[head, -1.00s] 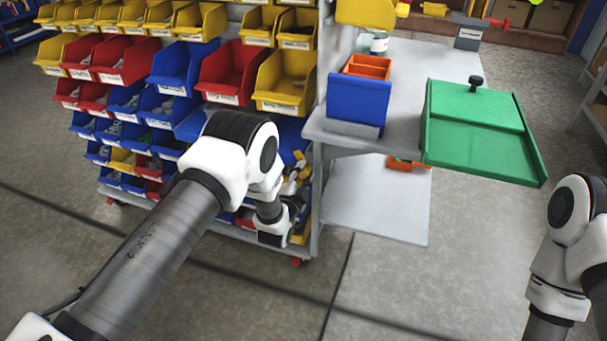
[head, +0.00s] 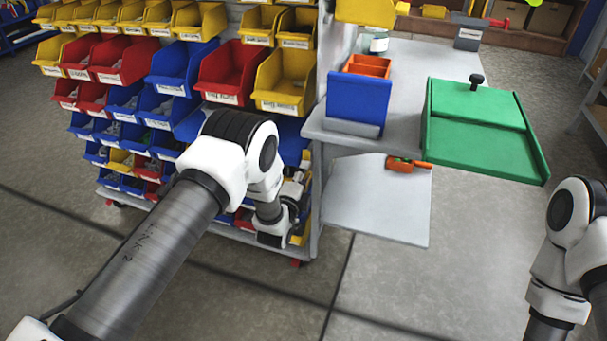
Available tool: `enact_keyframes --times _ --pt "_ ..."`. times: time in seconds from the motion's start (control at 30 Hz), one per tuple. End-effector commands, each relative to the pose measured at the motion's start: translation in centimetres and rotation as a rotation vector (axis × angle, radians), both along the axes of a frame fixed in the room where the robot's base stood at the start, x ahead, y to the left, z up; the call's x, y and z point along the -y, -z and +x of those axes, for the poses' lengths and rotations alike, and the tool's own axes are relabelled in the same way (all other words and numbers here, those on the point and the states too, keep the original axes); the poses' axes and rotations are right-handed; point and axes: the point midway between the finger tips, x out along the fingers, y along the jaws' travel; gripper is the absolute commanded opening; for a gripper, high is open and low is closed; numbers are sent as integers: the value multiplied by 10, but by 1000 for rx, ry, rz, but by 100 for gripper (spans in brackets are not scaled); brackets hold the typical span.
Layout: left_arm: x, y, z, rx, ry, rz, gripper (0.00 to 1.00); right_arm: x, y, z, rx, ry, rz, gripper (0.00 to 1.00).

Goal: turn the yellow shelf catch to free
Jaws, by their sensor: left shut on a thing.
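My left gripper (head: 297,178) is beside the grey upright at the right end of the bin rack, small and partly hidden behind my left wrist. It is shut on a small yellow part, which I take to be the yellow shelf catch (head: 305,159). The catch is mostly covered, so I cannot tell its turn angle. A grey lower shelf (head: 375,208) lies just right of the gripper. My right arm shows at the right edge, but its gripper is out of view.
The upper grey shelf (head: 405,85) holds a blue bin (head: 358,102), an orange bin (head: 367,66) and a green sloped box (head: 478,135). An orange item (head: 407,164) shows below the upper shelf's edge. Bins fill the rack at left. Floor is clear in front.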

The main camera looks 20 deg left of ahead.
Motion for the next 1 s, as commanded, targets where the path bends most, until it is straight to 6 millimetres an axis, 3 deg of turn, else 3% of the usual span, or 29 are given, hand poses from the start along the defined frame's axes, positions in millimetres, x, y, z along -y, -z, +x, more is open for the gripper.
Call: enact_keyframes --times 0.33,0.37,0.4,0.43,0.77,0.87,1.0 --pt "0 -2 1 5 1 3 0 0 0 0 0 0 0 40" --pt "0 -2 1 5 1 3 41 0 0 0 0 0 0 40" --pt "0 -2 1 5 1 3 55 0 0 0 0 0 0 40" --pt "0 -2 1 5 1 2 58 0 0 0 0 0 0 40" --pt "0 0 -2 1 0 2 58 0 0 0 0 0 0 40" --pt "0 0 -13 -1 1 2 58 0 0 0 0 0 0 40" --pt "-1 1 -45 -3 2 2 58 0 0 0 0 0 0 40"
